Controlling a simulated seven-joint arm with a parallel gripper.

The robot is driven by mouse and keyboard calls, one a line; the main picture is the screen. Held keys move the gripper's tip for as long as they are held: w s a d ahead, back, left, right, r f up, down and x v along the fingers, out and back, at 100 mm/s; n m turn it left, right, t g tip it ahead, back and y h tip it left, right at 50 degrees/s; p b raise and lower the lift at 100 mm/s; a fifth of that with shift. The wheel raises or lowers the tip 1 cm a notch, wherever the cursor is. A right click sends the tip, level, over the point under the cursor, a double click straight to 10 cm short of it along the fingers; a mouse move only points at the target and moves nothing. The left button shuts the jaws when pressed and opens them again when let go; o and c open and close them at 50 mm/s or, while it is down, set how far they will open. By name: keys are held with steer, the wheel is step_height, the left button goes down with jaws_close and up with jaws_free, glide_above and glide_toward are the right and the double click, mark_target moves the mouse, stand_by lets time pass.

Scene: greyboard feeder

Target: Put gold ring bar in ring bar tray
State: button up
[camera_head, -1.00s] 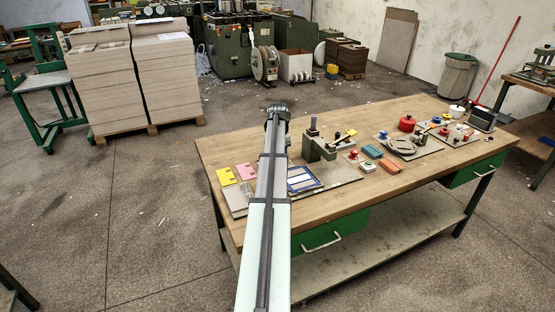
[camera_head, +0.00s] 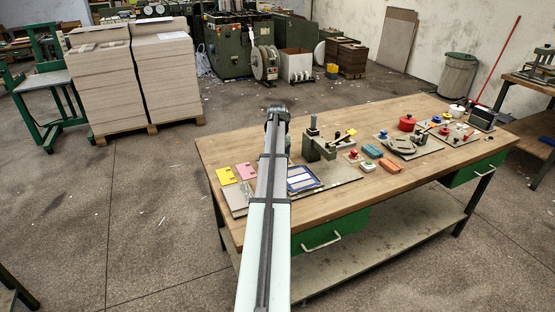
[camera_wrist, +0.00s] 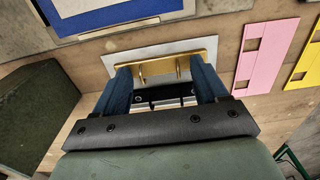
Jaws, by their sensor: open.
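The gold ring bar (camera_wrist: 160,68) shows in the wrist view as a thin brass-coloured bar with two short prongs. It lies on or just over a pale grey plate (camera_wrist: 228,58). My gripper (camera_wrist: 163,76) is open, with its two blue fingers spread near the two ends of the bar. The fingertips overlap the bar's ends in the picture; I cannot tell whether they touch it. In the head view my own arm hides the gripper and the bar. I cannot make out for sure which thing is the ring bar tray.
Pink (camera_wrist: 266,52) and yellow (camera_wrist: 306,68) slotted cards lie right of the plate in the wrist view. A blue panel with a pale border (camera_wrist: 120,14) lies beyond it. A dark green block (camera_wrist: 35,105) stands at left. The wooden bench (camera_head: 375,117) holds several other tools farther right.

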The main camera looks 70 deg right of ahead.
step_height(320, 180, up, 12)
steer(key=shift+r, duration=0.15)
stand_by(0.4)
